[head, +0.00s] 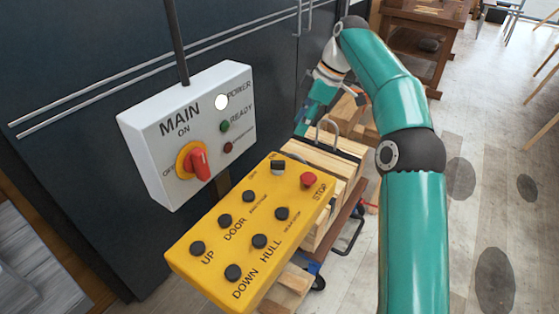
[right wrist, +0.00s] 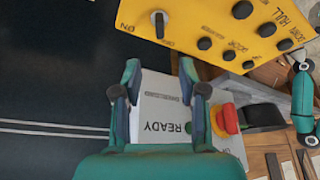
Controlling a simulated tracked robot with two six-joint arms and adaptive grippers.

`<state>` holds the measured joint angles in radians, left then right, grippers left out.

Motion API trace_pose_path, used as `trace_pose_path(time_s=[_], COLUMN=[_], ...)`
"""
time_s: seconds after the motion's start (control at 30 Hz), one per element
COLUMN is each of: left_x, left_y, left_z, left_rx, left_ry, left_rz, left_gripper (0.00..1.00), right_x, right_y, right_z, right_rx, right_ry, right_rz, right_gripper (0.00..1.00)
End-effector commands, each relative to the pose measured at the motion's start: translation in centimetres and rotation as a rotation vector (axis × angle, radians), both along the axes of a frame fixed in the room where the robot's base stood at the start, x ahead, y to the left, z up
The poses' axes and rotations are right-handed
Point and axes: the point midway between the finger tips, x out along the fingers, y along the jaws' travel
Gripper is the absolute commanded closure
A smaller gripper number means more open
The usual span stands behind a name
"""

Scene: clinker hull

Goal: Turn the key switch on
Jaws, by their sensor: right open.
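The key switch (head: 278,166) is a small dark knob with a pale face, at the far end of the yellow button panel (head: 190,260), with a small label beside it. In the right wrist view the key switch (right wrist: 160,22) is at the top, on the yellow panel between ON and OFF labels. My right gripper (head: 304,126) is beyond the panel's far end, apart from the switch. In the wrist view its two fingers (right wrist: 160,76) are spread with nothing held between them. My left gripper is not in view.
A white box (head: 150,130) marked MAIN, with a red rotary switch (head: 199,165) and lamps, is on the dark wall left of the yellow panel. A red STOP button (head: 308,180) sits close to the key switch, with several black buttons nearer. Stacked timber (head: 322,165) lies behind.

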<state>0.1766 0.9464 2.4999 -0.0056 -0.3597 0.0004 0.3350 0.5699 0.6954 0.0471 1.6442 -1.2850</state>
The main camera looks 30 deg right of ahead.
Motion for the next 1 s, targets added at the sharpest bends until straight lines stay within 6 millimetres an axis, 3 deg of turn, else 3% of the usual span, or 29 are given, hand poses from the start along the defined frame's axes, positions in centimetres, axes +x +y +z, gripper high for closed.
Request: trace_pose_path(time_s=[0.13,0.53,0.73,1.0], left_x=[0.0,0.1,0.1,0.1], left_y=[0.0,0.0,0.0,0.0], left_z=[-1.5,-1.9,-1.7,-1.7], left_rx=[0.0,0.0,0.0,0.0], left_ry=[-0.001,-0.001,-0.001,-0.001], left_rz=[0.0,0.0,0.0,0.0], left_gripper=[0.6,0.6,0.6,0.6], right_x=[0.6,2.5,3.1,3.2], right_y=[1.0,3.3,4.0,4.1], right_z=[-3.3,-10.6,-12.5,-13.0], right_rx=[0.002,0.001,0.001,0.0], right_ry=[0.004,0.003,0.001,-0.001], right_rz=[0.001,-0.002,-0.003,-0.004], right_gripper=[0.58,0.58,0.58,0.58])
